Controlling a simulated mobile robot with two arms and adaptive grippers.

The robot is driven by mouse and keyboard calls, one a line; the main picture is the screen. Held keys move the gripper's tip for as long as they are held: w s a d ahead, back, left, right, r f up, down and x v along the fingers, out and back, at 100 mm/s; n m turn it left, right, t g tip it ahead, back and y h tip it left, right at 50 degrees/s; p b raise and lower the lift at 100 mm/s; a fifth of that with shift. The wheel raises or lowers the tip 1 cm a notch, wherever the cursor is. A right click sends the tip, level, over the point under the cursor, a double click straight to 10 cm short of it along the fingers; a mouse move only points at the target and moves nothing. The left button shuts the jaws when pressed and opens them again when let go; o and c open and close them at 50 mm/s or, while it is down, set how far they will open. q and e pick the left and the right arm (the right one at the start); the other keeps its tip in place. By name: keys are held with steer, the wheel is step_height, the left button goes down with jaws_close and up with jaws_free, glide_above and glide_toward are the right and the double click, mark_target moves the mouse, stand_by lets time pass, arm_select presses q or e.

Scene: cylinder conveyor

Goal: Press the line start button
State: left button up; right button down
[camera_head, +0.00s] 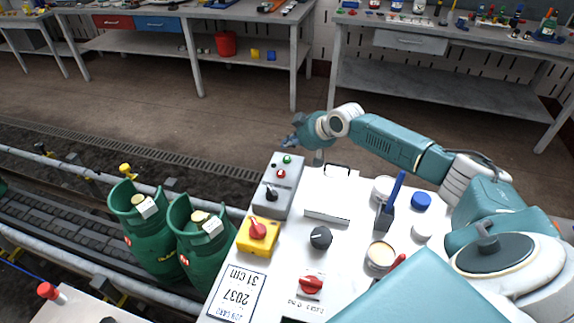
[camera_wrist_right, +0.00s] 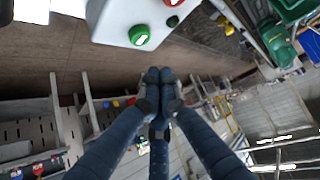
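A grey control box (camera_head: 283,185) stands on the white panel top, with a green button (camera_head: 287,159) at its far end, a red button (camera_head: 281,174) below it and a black knob (camera_head: 271,193) nearest me. My right gripper (camera_head: 290,142) is just beyond the box's far end, close to the green button. In the right wrist view the gripper's fingertips (camera_wrist_right: 158,78) meet with nothing between them. The green button (camera_wrist_right: 139,35) and red button (camera_wrist_right: 172,20) show above the fingertips there, and a gap is visible. My left gripper is not in view.
A yellow box with a red knob (camera_head: 258,232) sits nearer on the panel. A white block (camera_head: 328,212), a black knob (camera_head: 321,238) and several cups and tools lie to the right. Green gas cylinders (camera_head: 150,232) stand on the conveyor (camera_head: 60,222) at left.

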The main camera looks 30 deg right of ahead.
mark_target(288, 160)
steer(key=shift+f+b, duration=0.55)
steer(key=shift+f, duration=1)
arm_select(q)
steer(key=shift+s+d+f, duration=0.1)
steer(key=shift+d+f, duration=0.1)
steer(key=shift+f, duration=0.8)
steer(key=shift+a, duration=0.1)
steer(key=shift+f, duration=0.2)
arm_select(e)
steer(key=shift+f, duration=0.4)
arm_select(q)
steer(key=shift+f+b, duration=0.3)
steer(key=shift+b, duration=0.2)
arm_select(e)
steer(key=shift+f, duration=0.5)
arm_select(q)
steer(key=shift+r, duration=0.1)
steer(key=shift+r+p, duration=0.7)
steer(key=shift+p, duration=0.1)
arm_select(e)
steer(key=shift+r, duration=0.85)
